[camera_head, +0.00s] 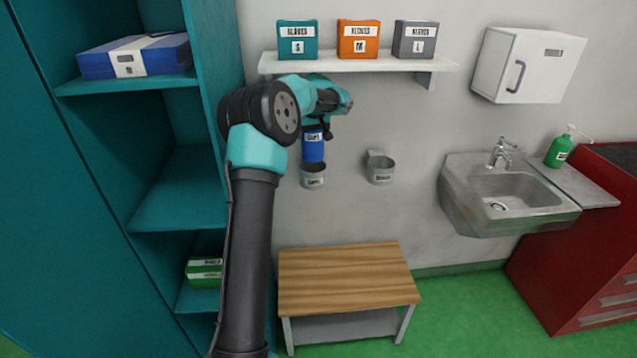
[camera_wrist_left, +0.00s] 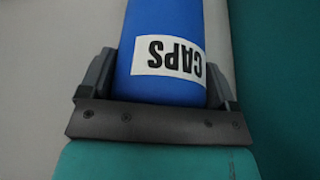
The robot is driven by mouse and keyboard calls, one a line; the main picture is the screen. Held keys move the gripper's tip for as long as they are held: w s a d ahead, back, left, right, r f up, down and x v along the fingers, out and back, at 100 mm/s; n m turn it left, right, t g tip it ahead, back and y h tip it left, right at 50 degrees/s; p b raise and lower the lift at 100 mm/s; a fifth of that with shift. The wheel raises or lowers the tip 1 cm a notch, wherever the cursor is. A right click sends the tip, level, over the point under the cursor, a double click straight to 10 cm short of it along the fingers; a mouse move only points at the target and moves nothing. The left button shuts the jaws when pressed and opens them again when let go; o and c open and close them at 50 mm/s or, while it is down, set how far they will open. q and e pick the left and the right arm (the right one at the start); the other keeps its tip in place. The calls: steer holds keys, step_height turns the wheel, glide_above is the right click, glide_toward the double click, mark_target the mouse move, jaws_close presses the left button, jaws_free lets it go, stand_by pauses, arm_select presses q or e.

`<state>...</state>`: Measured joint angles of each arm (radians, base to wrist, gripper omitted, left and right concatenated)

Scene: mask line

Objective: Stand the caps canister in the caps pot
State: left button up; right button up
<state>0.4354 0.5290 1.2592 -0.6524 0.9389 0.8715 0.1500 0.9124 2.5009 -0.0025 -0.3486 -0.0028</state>
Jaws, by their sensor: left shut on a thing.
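The blue caps canister (camera_head: 313,150) is upright with its label near the top. Its lower end is at the mouth of the grey caps pot (camera_head: 313,180) on the wall; I cannot tell how far inside it is. My left gripper (camera_head: 318,133) is shut on the canister near its label. In the left wrist view the canister (camera_wrist_left: 172,45) fills the space between the two fingers of my left gripper (camera_wrist_left: 170,85), and its CAPS label reads upside down. The pot does not show in that view. My right gripper is not in view.
A second grey wall pot (camera_head: 380,170) hangs to the right. A white shelf (camera_head: 385,64) with glove boxes is above. A teal cabinet (camera_head: 172,190) stands close on the left. A wooden-topped bench (camera_head: 345,280) is below. A sink (camera_head: 510,195) is at the right.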

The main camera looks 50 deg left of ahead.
mark_target(313, 158)
arm_select(q)
steer(key=shift+f, duration=0.1)
steer(key=shift+f, duration=3)
steer(key=shift+f, duration=1.9)
steer(key=shift+f, duration=0.3)
steer(key=o, duration=0.8)
steer(key=shift+o, duration=0.2)
